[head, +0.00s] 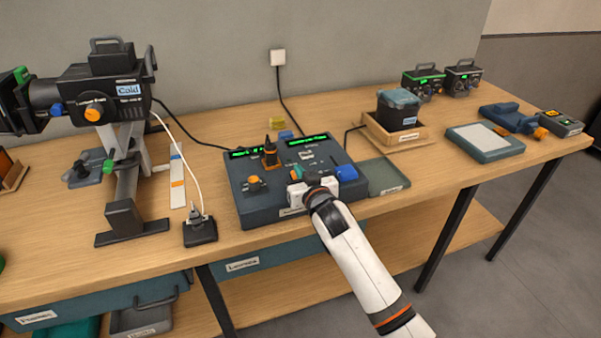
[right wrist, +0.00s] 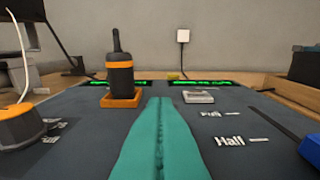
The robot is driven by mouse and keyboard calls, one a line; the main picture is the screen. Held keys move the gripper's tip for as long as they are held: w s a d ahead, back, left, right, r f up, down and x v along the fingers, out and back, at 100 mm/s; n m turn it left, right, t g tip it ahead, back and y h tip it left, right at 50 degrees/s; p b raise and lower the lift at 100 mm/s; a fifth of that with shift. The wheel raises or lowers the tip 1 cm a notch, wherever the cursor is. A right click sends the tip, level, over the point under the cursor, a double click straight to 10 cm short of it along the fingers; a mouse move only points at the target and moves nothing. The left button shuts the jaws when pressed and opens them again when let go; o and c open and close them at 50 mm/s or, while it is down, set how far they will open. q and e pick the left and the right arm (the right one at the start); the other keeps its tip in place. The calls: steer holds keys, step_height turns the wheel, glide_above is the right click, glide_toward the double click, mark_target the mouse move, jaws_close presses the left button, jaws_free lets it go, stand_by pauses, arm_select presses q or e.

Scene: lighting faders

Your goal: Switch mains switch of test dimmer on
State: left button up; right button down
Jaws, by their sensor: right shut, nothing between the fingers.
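The test dimmer (head: 243,207) looks to be the dark blue-grey console in the middle of the bench, with two lit green displays at its back. Its top fills the right wrist view (right wrist: 75,130). A small pale grey switch-like part (right wrist: 199,97) sits near the back; I cannot read whether it is the mains switch or how it is set. My right gripper (head: 296,173) is over the console's front half. Its teal fingers (right wrist: 160,125) are shut and empty, pointing toward the back. My left gripper is out of view.
On the console stand a black handset-like object (right wrist: 120,72) on an orange base, an orange knob (head: 255,181) and a blue fader cap (head: 346,173) beside "Full" and "Half" marks. A lamp (head: 105,95) stands left. A green tray (head: 390,176) lies right.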

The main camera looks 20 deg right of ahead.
steer(key=shift+r+p, duration=0.1)
steer(key=shift+p, duration=0.3)
steer(key=shift+w+f+g+p, duration=0.1)
steer(key=shift+f+g+p, duration=0.25)
steer(key=shift+p, duration=0.2)
steer(key=shift+r, duration=0.3)
steer(key=r+p, duration=0.4)
steer(key=shift+w+d, duration=0.1)
steer(key=shift+w, duration=0.2)
steer(key=s+r+b, duration=0.1)
steer(key=s+r, duration=0.2)
steer(key=s, duration=0.6)
steer(key=shift+s, duration=0.25)
